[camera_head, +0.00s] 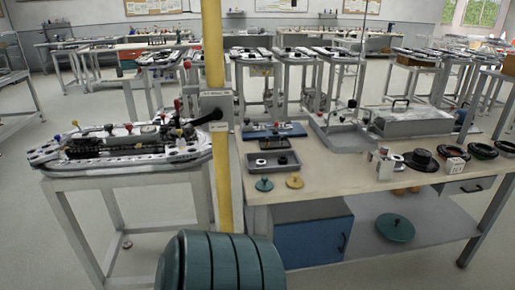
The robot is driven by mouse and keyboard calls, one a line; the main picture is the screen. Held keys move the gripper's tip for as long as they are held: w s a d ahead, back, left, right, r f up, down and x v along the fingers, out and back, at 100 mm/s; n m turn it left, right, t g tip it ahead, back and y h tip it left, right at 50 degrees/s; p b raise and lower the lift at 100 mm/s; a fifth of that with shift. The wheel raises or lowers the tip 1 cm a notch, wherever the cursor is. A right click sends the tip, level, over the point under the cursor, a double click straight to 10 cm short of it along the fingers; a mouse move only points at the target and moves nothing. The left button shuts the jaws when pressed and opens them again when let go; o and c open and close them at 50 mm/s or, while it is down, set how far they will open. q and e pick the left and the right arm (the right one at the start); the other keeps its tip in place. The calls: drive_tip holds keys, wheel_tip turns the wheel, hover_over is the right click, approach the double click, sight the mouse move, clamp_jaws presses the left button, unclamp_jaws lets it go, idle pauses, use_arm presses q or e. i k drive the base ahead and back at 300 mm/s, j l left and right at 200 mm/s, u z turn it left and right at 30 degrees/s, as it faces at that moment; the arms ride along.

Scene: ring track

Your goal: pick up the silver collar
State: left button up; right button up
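I cannot tell for sure which thing is the silver collar. A small pale ring-shaped piece (282,160) lies in a dark shallow tray (273,171) on the workbench, beside a second small ring (261,162). Another pale ring (398,158) lies farther right on the bench, between a silver block-like fixture (383,164) and a black round part (421,160). All are small and lack detail at this distance. Neither of my grippers shows in the head view.
The workbench (330,178) also holds teal (264,185) and yellow (294,182) knobbed discs, a blue-based fixture (274,131) and a grey tray (345,139). A yellow post (224,190) and ribbed teal cylinder (220,268) stand in front. The track table (62,182) is left.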

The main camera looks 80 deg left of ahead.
sight(260, 163)
drive_tip(key=u, duration=2.35)
